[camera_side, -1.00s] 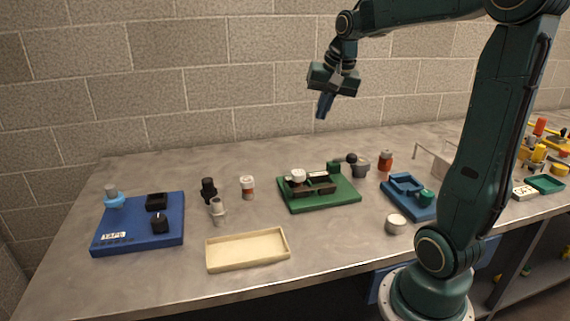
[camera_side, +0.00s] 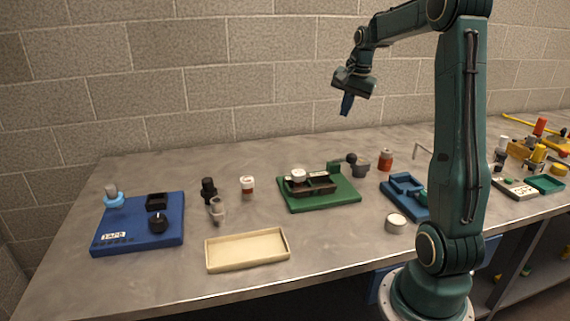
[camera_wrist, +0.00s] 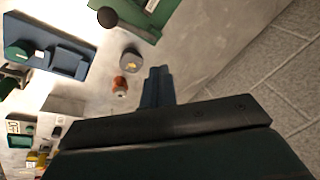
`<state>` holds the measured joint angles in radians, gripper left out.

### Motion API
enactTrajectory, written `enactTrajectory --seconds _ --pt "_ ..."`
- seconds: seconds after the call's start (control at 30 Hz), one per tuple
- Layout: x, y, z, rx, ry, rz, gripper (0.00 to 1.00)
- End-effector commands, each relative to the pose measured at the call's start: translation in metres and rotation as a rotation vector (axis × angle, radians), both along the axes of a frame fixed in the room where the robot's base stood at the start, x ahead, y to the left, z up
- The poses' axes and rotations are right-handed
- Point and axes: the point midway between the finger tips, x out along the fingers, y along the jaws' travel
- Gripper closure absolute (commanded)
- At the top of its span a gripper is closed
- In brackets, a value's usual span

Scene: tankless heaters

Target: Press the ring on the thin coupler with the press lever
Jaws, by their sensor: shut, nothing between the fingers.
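The green press board (camera_side: 335,202) lies mid-table in the side view, with a dark cradle (camera_side: 316,188) on it. A pale round piece (camera_side: 298,175) sits at the cradle's left end; I cannot tell whether it is the ring or the coupler. The lever's black ball knob (camera_side: 351,158) stands at the board's back right corner; it also shows in the wrist view (camera_wrist: 107,17). My gripper (camera_side: 346,107) is high above the table's back, above the knob and clear of everything. Its blue fingers (camera_wrist: 157,85) are together and empty.
A grey cup (camera_side: 361,169) and an orange-red bottle (camera_side: 386,160) stand right of the knob. A blue fixture (camera_side: 402,184) is partly behind my arm. A cream tray (camera_side: 247,250), blue tape board (camera_side: 137,238) and small bottles are left. The block wall rises close behind.

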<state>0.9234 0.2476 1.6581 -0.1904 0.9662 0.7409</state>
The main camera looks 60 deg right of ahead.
Motion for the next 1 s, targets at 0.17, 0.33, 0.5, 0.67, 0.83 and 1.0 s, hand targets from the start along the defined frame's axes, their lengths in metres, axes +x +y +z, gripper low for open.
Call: enactTrajectory --seconds 0.17,0.33,0.5,0.67,0.83,1.0 --pt "0.000 0.000 0.000 0.000 0.000 0.001 1.00" --pt "-0.001 0.002 -0.003 0.000 0.000 0.001 1.00" --pt "-0.005 0.005 -0.011 0.000 0.000 0.000 1.00" --pt "-0.010 0.011 -0.024 0.002 0.002 0.001 1.00" --pt "-0.016 0.017 -0.039 0.002 0.001 0.001 1.00" --pt "-0.023 0.023 -0.054 0.001 0.001 0.001 1.00"
